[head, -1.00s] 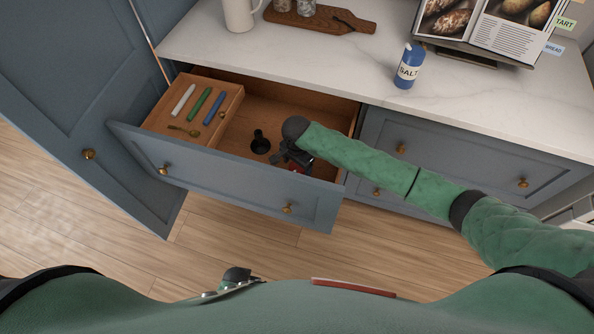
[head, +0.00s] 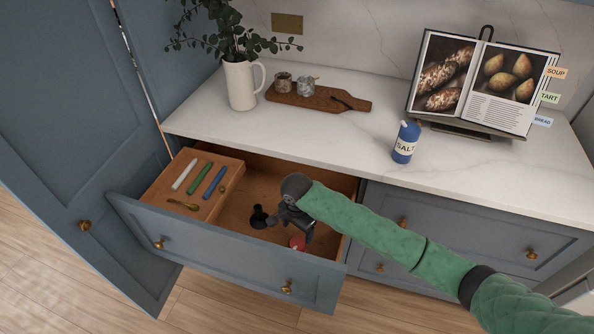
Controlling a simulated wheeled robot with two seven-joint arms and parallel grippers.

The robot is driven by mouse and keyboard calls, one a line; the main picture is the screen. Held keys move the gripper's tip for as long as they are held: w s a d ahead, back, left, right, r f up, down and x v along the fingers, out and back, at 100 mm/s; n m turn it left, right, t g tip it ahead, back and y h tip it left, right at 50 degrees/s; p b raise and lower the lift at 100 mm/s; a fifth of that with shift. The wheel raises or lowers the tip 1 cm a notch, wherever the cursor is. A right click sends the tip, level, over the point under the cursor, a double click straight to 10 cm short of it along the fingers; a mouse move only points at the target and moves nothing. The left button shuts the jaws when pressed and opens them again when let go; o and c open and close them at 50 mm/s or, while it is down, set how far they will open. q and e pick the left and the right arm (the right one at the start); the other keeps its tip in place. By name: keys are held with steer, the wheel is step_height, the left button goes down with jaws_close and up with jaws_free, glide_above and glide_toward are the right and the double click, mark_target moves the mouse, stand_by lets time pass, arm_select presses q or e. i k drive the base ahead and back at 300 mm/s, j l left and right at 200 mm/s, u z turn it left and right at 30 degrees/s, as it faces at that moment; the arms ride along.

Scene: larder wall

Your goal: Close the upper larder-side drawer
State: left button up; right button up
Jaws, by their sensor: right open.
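The upper larder-side drawer (head: 225,238) is pulled out from under the counter, its blue-grey front with two brass knobs standing well clear of the cabinet. Inside at its left is a raised wooden tray (head: 160,190) with white, green and blue sticks and a small brass spoon. A black object (head: 259,217) and a partly hidden red object (head: 298,243) lie in the main compartment. My right gripper (head: 290,228) is open and points down over this compartment, behind the drawer front. I cannot tell if it touches anything. My left gripper is out of view.
A tall blue door (head: 70,130) stands open at the left. On the marble counter (head: 340,135) are a plant pitcher (head: 241,86), a board (head: 318,98) with two jars, a salt bottle (head: 404,143) and a cookbook (head: 475,80). Closed drawers (head: 450,235) are at the right.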

mark_target(229, 250)
steer(key=k+l, duration=0.1)
steer(key=l, duration=0.7)
steer(key=k+l, duration=0.15)
steer(key=l, duration=0.25)
